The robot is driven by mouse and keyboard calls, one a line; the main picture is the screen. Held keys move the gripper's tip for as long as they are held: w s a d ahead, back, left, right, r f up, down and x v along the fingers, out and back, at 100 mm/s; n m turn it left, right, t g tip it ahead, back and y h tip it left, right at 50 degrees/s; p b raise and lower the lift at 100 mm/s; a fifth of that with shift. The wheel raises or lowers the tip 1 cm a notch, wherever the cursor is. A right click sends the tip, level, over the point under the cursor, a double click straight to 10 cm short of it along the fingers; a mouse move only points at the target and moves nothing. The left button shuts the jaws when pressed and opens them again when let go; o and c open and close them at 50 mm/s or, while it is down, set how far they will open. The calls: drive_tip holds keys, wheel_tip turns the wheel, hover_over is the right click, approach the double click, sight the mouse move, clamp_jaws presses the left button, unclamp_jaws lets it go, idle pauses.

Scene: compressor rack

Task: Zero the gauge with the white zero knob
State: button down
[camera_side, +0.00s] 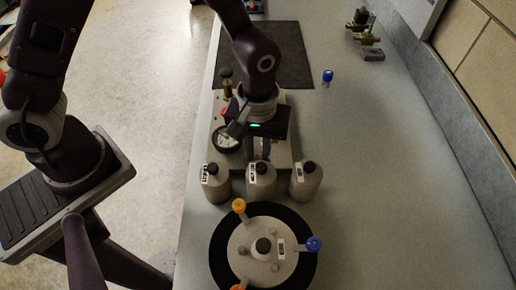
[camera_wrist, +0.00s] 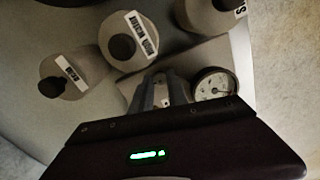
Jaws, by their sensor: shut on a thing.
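The round gauge (camera_side: 226,139) has a white dial and a dark rim, and sits on the left side of the pale rack. It also shows in the wrist view (camera_wrist: 214,85), just right of my fingers, with its needle too small to read. My gripper (camera_side: 260,152) points down at the rack beside the gauge. In the wrist view my gripper (camera_wrist: 161,92) has its two grey fingers closed around a small pale part, which looks like the white zero knob (camera_wrist: 160,78). The fingers hide most of the knob.
Three grey bottles with black caps (camera_side: 261,180) stand close in front of the rack. A round black-rimmed unit (camera_side: 220,262) with orange and blue handles is nearer. A dark mat (camera_side: 290,55) lies behind; a blue-topped part (camera_side: 327,76) stands right. The right bench is mostly clear.

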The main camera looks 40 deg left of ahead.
drive_tip(key=shift+m, duration=0.3)
drive_tip(key=m, duration=0.5)
drive_tip(key=shift+m, duration=0.4)
drive_tip(key=m, duration=0.6)
drive_tip(key=shift+m, duration=0.4)
drive_tip(key=c, duration=1.3)
unclamp_jaws()
